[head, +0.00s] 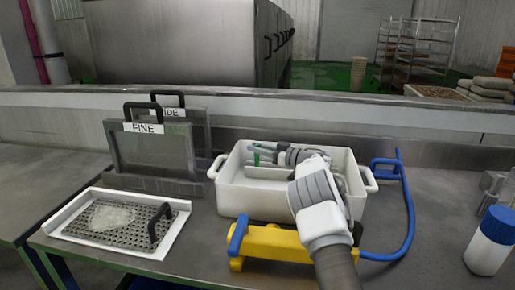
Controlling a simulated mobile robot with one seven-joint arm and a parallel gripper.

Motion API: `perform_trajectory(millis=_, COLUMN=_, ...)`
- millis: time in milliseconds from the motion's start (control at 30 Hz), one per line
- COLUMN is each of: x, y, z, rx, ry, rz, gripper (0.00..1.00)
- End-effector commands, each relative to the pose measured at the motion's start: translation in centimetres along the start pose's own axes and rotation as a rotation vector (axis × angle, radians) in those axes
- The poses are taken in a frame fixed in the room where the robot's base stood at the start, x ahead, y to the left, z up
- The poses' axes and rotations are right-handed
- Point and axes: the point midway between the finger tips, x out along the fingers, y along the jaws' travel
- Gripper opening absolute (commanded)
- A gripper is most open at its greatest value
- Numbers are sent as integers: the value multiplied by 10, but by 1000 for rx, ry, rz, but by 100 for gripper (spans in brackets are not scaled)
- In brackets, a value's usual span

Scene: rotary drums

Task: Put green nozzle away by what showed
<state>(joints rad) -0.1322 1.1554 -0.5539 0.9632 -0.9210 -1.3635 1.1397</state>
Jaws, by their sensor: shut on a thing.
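My gripper (285,154) reaches down over the white tub (262,205). It is shut on a slim pale-grey piece with green marks, which looks like the green nozzle (262,148). The piece lies roughly level, pointing left, at the tub's back part. My wrist and forearm hide the tub's right front and part of the grip. I cannot tell whether the nozzle touches the tub. Two framed panels stand at the left: the front one reads FINE (150,150), and the one behind (172,112) shows only "IDE".
A white tray (75,238) with a perforated plate and a pale patch lies at the front left. A yellow unit (277,243) with blue ends sits before the tub. A blue hose (408,215) curves at the right. A blue-capped white bottle (490,242) stands far right.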

Motion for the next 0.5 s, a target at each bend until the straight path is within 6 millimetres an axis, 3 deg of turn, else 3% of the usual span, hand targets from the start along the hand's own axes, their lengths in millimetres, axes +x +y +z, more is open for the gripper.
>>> perform_trajectory(millis=367, x=0, y=0, z=9, rx=-1, ry=0, rz=0, gripper=0)
perform_trajectory(millis=400, x=0, y=0, z=9, rx=0, ry=0, rz=0, gripper=31)
perform_trajectory(millis=500, x=0, y=0, z=9, rx=0, ry=0, rz=0, gripper=49)
